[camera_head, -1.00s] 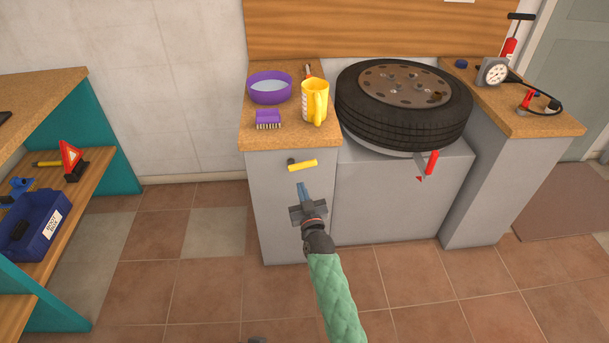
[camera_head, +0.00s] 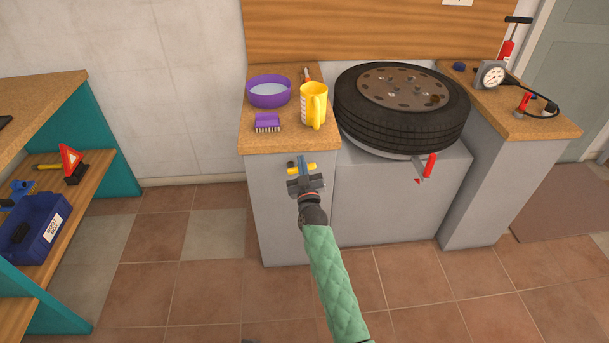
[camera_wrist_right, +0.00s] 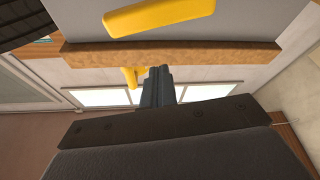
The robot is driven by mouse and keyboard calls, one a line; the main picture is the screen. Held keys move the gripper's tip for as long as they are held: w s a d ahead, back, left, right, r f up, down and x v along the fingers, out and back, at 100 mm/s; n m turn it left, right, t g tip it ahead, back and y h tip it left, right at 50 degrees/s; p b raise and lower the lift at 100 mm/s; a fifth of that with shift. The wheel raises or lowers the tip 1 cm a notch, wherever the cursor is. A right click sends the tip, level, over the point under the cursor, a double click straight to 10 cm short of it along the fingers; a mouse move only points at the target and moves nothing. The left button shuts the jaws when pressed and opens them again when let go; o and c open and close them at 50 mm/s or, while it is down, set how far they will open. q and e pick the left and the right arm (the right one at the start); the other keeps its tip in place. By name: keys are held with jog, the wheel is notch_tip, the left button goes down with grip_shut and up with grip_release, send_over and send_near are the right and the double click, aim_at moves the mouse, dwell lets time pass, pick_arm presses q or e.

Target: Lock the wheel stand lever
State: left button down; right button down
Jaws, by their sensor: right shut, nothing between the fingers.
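A yellow lever handle (camera_head: 294,170) on a dark pivot sticks out from the front of the left grey cabinet. My right gripper (camera_head: 305,171) is shut and empty, and in the head view its blue-grey fingers overlap the yellow handle. In the right wrist view the yellow handle (camera_wrist_right: 160,15) lies at the top, with a visible gap to the shut fingers (camera_wrist_right: 158,80). A red-handled lever (camera_head: 430,166) juts from the wheel stand (camera_head: 385,205) below the tyre (camera_head: 400,125). My left gripper is out of view.
A purple bowl (camera_head: 268,92), purple brush (camera_head: 267,122) and yellow mug (camera_head: 313,104) stand on the left counter (camera_head: 290,141). A gauge (camera_head: 492,74) and hose lie on the right counter. A shelf with a blue box (camera_head: 40,230) is at the left. The floor between is clear.

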jog(key=shift+x, duration=0.85)
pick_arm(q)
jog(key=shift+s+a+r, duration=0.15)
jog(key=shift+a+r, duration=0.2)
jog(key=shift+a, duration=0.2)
pick_arm(e)
jog(key=f, duration=0.2)
jog(key=d+f, duration=0.1)
jog(key=f, duration=0.1)
jog(key=shift+s, duration=0.15)
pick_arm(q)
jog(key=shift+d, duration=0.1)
pick_arm(e)
jog(key=shift+f, duration=0.15)
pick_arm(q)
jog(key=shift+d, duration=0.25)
pick_arm(e)
jog(key=m, duration=0.1)
jog(key=f+m+h, duration=0.1)
jog(key=m, duration=0.1)
jog(key=shift+d+f, duration=0.1)
jog(key=shift+d, duration=0.25)
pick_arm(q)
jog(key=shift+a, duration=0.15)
